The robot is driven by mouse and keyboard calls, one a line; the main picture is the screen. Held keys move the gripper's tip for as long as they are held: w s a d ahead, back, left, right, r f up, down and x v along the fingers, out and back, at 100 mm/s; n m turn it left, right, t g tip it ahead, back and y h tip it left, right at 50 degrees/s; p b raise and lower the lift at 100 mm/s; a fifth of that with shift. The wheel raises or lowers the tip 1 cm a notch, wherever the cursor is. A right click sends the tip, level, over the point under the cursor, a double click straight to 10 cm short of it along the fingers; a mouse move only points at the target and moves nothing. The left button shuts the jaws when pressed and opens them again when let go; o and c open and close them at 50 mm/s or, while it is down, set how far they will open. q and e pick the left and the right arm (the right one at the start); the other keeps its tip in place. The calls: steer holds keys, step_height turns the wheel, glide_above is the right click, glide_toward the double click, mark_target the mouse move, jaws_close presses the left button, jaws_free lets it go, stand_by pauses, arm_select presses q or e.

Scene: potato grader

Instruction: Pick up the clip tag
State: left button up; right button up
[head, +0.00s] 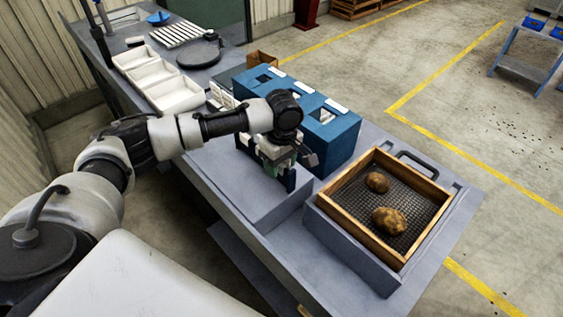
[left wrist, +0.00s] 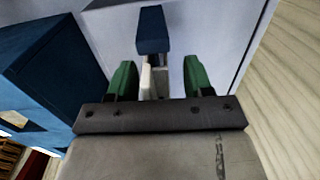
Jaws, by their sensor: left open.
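My left gripper (head: 278,170) is over the grey raised block at the near side of the bench, pointing down. In the left wrist view its two green fingertips (left wrist: 157,78) are apart. A thin pale upright piece (left wrist: 147,82), which looks like the clip tag, stands between them, nearer the left finger, with a visible gap. A dark blue block (left wrist: 152,32) stands just beyond the fingertips; its blue also shows below the gripper in the head view (head: 290,180). The lower part of the pale piece is hidden by the gripper. My right gripper is in neither view.
A blue box with openings (head: 335,138) stands close beside the gripper. A wooden-framed mesh tray (head: 335,208) holds two potatoes (head: 389,221) at right. White bins (head: 174,95) and a dark round plate (head: 198,53) lie farther along the bench.

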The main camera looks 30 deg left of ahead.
arm_select(q)
steer(key=shift+w+f, duration=0.1)
jaws_close()
stand_by(0.3)
